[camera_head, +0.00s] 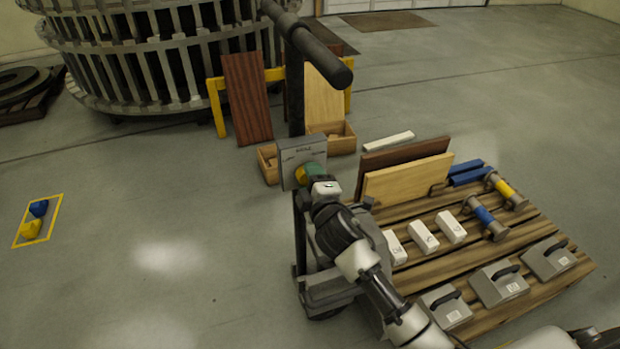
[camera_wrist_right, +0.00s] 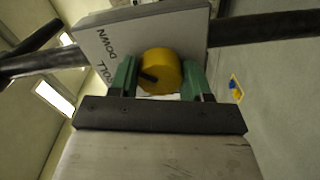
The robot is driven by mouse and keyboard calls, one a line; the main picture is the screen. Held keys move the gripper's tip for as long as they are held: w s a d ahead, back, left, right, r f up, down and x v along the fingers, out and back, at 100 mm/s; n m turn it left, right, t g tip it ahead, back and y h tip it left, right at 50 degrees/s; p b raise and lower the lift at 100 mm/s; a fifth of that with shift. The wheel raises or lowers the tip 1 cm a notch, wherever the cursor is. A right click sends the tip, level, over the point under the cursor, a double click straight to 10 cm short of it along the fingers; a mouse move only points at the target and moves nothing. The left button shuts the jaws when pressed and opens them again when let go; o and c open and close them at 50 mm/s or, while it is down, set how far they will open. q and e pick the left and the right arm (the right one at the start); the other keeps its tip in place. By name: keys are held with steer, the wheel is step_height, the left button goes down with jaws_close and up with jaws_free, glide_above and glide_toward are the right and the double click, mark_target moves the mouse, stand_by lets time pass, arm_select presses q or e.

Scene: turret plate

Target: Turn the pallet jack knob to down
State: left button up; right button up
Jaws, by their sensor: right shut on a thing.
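The pallet jack's grey label plate (camera_head: 301,152) stands upright below its dark handle (camera_head: 322,62). A round yellow knob (camera_head: 300,175) sits on the plate. In the right wrist view the knob (camera_wrist_right: 161,71) is between the green fingers of my right gripper (camera_wrist_right: 160,78), which is shut on it. A dark mark shows on the knob's left side in that view. The words DOWN and ROLL are readable on the plate (camera_wrist_right: 185,27) there; other lettering is hidden or too small. In the head view my right gripper (camera_head: 312,174) covers much of the knob. My left gripper is not in view.
The pallet (camera_head: 440,262) at right carries white blocks (camera_head: 422,236), grey weights (camera_head: 498,284), rollers (camera_head: 484,218) and leaning boards (camera_head: 408,178). Wooden boxes (camera_head: 334,138) stand behind the jack. A large slatted ring (camera_head: 150,60) is at the back left. The left floor is mostly clear.

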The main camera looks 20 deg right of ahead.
steer(key=shift+m, duration=0.8)
steer(key=o, duration=0.9)
steer(key=shift+o, duration=0.2)
steer(key=s, duration=1)
steer(key=shift+s+d, duration=0.2)
steer(key=shift+s, duration=0.2)
